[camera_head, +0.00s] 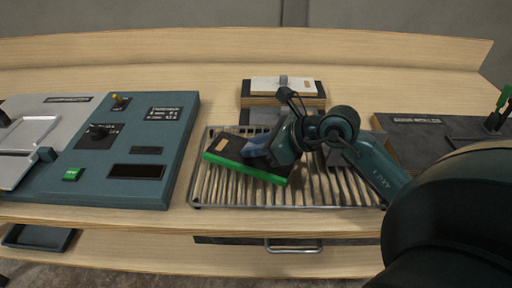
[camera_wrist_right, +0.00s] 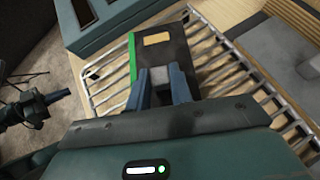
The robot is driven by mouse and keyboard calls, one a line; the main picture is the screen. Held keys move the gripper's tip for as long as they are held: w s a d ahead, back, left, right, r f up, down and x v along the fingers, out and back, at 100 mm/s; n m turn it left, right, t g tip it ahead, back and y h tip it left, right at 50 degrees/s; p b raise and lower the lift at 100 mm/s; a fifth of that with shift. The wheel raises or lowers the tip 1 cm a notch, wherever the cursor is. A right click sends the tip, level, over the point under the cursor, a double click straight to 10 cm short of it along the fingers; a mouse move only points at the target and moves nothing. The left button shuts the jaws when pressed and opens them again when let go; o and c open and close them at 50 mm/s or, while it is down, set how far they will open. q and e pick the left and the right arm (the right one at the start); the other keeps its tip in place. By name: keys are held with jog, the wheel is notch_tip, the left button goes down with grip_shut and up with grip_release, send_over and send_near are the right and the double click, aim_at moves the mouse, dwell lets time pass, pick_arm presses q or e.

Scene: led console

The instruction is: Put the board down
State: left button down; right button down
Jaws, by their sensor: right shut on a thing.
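The board (camera_head: 223,150) is a dark flat piece with a bright green front edge and a small tan patch. It is over the left part of the slatted wire rack (camera_head: 205,190), lying at a slant. I cannot tell whether it touches the slats. My right gripper (camera_head: 257,150) is shut on the board, which also shows in the right wrist view (camera_wrist_right: 160,52) between the two fingers (camera_wrist_right: 160,82). The rack (camera_wrist_right: 105,80) shows around the board there.
A teal console (camera_head: 125,150) with knobs, a green button and a dark display stands left of the rack. A block with a white top (camera_head: 284,86) stands behind the rack. A dark panel (camera_head: 425,135) with a green-handled part is at the right. The rack's right part shows bare slats.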

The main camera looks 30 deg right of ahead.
jog(key=shift+f, duration=0.2)
jog(key=c, duration=1.3)
grip_release()
jog(key=shift+o, duration=0.2)
jog(key=shift+r, duration=0.1)
